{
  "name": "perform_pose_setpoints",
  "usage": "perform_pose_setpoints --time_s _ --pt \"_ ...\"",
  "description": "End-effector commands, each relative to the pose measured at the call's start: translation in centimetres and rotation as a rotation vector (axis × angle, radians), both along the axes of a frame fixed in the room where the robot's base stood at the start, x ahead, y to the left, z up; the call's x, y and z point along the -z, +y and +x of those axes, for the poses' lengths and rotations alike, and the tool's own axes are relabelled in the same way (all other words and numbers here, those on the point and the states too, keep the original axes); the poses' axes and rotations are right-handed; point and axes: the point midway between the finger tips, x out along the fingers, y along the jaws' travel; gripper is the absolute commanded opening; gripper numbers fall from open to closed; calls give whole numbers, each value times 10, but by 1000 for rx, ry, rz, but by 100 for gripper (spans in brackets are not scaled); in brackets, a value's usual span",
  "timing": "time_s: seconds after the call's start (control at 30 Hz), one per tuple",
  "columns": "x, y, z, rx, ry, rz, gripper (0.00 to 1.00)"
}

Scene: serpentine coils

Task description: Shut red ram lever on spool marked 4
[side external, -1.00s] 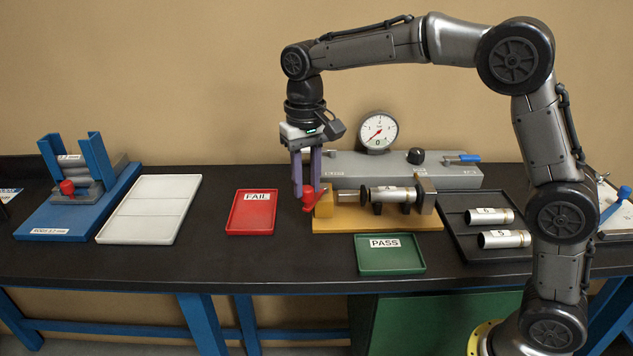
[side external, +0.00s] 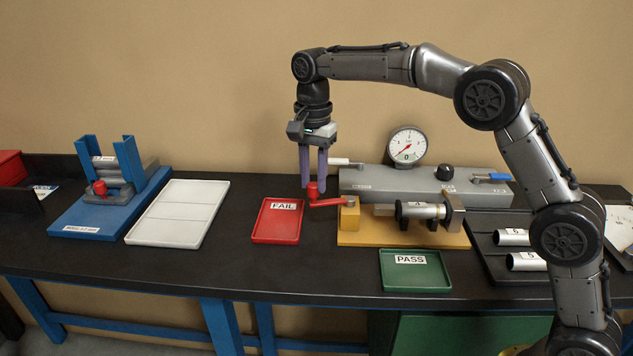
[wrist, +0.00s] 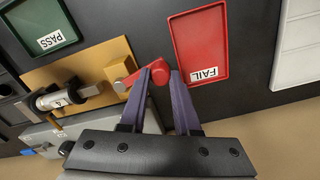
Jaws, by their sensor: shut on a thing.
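The red ram lever (side external: 326,202) sticks out to the left from the tan block (side external: 349,217) of the yellow-based fixture. My gripper (side external: 313,188) points down, its purple fingers shut on the lever's round knob. In the wrist view the knob (wrist: 160,72) sits between the fingertips, and the lever runs left to the block. The metal spool (side external: 420,210) lies level in the fixture, right of the block, against the dark end stop. Its label looks like a 4, but is small; it also shows in the wrist view (wrist: 58,99).
The red FAIL tray (side external: 277,222) lies close left of the lever, the green PASS tray (side external: 414,271) in front. A grey gauge console (side external: 425,187) stands behind. A black tray (side external: 485,240) with spools is at right. A white tray (side external: 180,212) and blue stand (side external: 95,213) are further left.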

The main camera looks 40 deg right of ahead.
Motion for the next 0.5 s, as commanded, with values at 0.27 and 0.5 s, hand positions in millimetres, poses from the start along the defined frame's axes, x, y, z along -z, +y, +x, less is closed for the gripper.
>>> perform_pose_setpoints --time_s 0.27,0.5 --pt "-2 -6 10 119 -11 0 0" --pt "-3 -8 12 153 -11 -1 0"
